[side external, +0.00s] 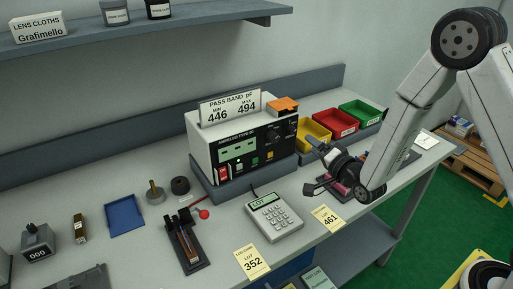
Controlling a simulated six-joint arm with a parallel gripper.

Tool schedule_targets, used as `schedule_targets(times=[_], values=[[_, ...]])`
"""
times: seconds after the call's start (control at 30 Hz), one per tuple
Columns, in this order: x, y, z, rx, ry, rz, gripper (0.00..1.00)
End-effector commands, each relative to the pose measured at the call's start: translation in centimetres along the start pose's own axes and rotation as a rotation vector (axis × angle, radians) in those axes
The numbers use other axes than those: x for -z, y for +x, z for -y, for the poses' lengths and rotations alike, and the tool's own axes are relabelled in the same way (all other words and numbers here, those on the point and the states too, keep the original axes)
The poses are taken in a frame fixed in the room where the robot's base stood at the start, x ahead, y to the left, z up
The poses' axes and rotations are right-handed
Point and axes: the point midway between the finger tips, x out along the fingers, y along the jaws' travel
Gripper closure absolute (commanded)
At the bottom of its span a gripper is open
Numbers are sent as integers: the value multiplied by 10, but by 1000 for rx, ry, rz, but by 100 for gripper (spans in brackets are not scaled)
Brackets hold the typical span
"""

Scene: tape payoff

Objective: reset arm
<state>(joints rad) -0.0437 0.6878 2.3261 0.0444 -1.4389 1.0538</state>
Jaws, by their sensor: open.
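My gripper (316,187) is in the air over the right part of the bench, in front of the yellow bin. Its jaws are apart and I see nothing between them. My arm comes in from the right, bent, with its elbow high at the upper right. The grey bench (150,245) lies below the gripper. A dark pink object (341,188) shows behind and below the gripper, partly hidden by it.
A tester (240,150) with a "PASS BAND" card (230,107) stands left of my gripper. A keypad (273,217) and lot cards (327,218) lie near the front edge. Yellow (313,133), red (335,123) and green (361,113) bins stand behind. A shelf (200,24) overhangs at upper left.

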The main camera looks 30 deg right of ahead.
Motion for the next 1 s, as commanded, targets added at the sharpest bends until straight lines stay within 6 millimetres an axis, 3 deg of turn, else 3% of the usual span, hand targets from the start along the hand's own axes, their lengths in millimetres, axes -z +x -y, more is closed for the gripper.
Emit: schedule_targets(times=[0.47, 0.77, 1.0], values=[[-2, -9, -8, -214, -207, 154, 32], [-4, -37, -18, -406, -420, 368, 32], [-5, -71, -23, -530, -580, 573, 32]])
